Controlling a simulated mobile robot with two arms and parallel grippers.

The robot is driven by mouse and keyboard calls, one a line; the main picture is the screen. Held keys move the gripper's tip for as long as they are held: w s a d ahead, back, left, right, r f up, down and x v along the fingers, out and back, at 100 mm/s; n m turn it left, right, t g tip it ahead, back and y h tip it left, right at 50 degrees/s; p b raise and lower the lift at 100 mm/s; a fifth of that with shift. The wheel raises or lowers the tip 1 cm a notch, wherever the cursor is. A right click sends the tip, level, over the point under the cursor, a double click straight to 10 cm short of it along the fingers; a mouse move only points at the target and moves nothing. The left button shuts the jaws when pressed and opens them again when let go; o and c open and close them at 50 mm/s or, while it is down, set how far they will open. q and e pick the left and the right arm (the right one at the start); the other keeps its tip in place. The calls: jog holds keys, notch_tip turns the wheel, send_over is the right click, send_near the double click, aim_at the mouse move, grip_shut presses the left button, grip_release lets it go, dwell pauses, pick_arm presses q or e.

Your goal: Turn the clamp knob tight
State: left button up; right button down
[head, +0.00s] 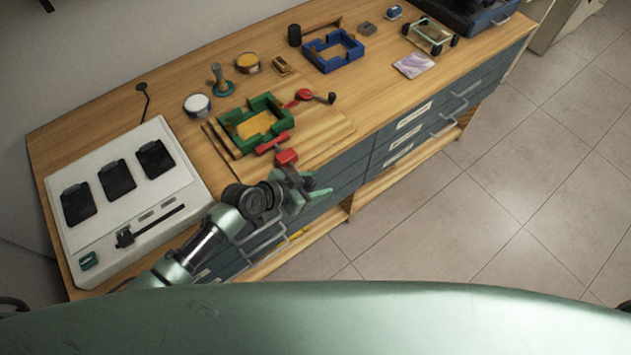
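A green frame (231,117) with a yellow-orange inside lies on a wooden board on the workbench. A red clamp bar (273,143) sits at its near side, and a red block-like knob (287,157) sticks out from it toward the bench's front edge. A second red piece (304,95) with a black ball-ended handle (331,98) is at the frame's far right side. My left gripper (318,186) is just in front of the red knob, apart from it in the picture. Its green fingertips look spread, with nothing seen between them. My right gripper is out of view.
A white case (100,230) with black inserts fills the bench's left end. A white-lidded tin (197,105), a dark-handled tool (220,82) and a blue frame (333,50) stand behind. Drawers with metal handles (448,128) line the bench front. The tiled floor at right is clear.

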pick_arm(q)
jog(key=shift+w+r, duration=0.1)
jog(key=shift+r, duration=0.05)
jog(key=shift+a+r, duration=0.1)
jog(key=shift+a, duration=0.15)
jog(key=b+v, duration=0.1)
jog(key=v, duration=0.6)
jog(key=shift+s, duration=0.3)
